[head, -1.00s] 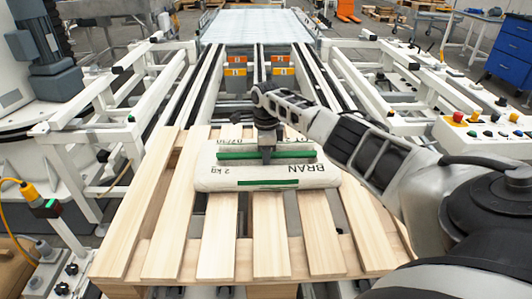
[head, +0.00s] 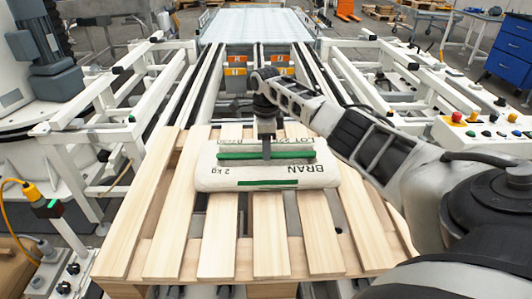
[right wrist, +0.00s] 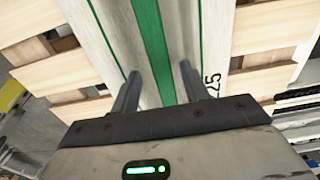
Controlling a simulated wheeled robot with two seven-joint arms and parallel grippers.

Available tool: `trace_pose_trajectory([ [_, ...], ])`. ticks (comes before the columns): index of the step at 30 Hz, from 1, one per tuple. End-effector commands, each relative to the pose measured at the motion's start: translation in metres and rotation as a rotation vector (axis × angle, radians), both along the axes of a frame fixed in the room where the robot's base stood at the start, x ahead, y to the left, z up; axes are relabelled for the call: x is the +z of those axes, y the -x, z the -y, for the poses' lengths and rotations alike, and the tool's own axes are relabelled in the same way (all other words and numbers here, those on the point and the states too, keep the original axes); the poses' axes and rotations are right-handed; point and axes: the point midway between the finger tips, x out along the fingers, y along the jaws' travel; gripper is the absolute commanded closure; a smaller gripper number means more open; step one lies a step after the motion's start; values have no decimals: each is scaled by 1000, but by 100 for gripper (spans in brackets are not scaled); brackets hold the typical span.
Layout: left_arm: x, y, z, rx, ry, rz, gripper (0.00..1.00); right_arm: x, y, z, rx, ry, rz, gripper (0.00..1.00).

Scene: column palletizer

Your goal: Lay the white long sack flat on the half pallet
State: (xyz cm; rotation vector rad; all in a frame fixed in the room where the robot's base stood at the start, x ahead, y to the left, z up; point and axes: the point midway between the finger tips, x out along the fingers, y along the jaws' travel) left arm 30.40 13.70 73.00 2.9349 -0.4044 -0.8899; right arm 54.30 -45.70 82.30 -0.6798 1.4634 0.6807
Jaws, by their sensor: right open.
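The white long sack (head: 270,174) with green stripes and the word BRAN lies flat across the slats of the wooden pallet (head: 217,245), towards its far part. In the right wrist view the sack (right wrist: 185,35) runs below the fingers, with pallet slats on both sides. My right gripper (head: 267,156) points down over the middle of the sack. Its two fingers (right wrist: 160,82) stand apart over the green stripe, holding nothing. The exact gap between fingertips and sack is hard to tell. My left gripper is not in view.
White conveyor frames (head: 90,125) flank the pallet on the left and right. A button panel (head: 485,135) stands at the right. Stacked orange-labelled units (head: 236,72) sit between the rails behind the pallet. The near slats are bare.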

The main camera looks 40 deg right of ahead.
Motion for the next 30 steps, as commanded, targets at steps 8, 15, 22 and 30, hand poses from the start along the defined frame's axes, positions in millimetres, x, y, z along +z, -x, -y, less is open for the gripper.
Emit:
trace_pose_trajectory([
  [8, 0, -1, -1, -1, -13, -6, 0, 60, -1, 0, 0, 0, 4, 55],
  [15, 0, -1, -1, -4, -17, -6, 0, 82, -1, 0, 0, 1, 2, 55],
  [22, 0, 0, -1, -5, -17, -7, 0, 83, 0, 0, 0, 1, 2, 55],
  [30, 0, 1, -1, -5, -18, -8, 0, 83, 0, 0, 0, 1, 1, 55],
])
